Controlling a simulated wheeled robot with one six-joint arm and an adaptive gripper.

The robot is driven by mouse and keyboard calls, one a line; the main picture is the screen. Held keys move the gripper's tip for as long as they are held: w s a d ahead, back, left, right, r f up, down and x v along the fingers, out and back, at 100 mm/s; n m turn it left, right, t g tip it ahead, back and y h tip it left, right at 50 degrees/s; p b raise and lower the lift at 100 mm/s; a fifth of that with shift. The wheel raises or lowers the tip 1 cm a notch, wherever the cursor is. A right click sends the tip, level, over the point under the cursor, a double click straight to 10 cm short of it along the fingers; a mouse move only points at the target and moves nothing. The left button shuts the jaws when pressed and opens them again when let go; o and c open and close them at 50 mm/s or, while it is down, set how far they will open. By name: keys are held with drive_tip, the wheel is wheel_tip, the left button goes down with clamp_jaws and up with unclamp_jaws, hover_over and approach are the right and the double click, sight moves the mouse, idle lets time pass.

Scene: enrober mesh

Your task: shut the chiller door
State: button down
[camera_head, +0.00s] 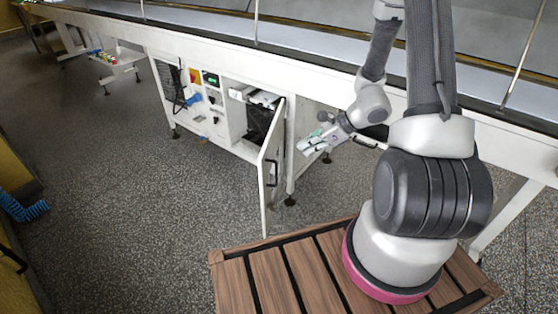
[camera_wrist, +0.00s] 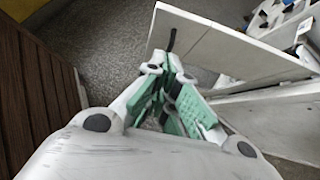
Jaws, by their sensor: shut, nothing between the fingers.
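The chiller door (camera_head: 268,178) is a white panel that stands swung open from the white cabinet under the conveyor. A dark handle (camera_head: 271,173) is on its right-hand face in the head view. My gripper (camera_head: 304,149) is shut and empty, to the right of the door. In the wrist view the door (camera_wrist: 225,48) is a pale panel beyond my shut fingertips (camera_wrist: 167,62), and the dark handle (camera_wrist: 171,40) shows just past them. I cannot tell whether the fingers touch the door. The chiller opening (camera_head: 257,117) shows dark equipment inside.
The white conveyor frame (camera_head: 225,60) runs across above the cabinet. A control panel with a blue connector (camera_head: 193,99) is left of the opening. A slatted wooden platform (camera_head: 270,275) lies in front. Speckled floor left of the door is clear.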

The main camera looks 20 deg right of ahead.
approach(264, 165)
wheel_tip(264, 165, down, 2)
drive_tip(key=s+d, duration=0.1)
drive_tip(key=shift+w+a+f, duration=0.15)
drive_tip(key=shift+w+a, duration=0.25)
drive_tip(key=shift+a, duration=0.25)
drive_tip(key=shift+w+a+f, duration=0.2)
drive_tip(key=shift+w+a, duration=0.15)
drive_tip(key=shift+a, duration=0.3)
drive_tip(key=shift+w+a+f, duration=0.15)
drive_tip(key=shift+w+a, duration=0.25)
drive_tip(key=shift+a, duration=0.25)
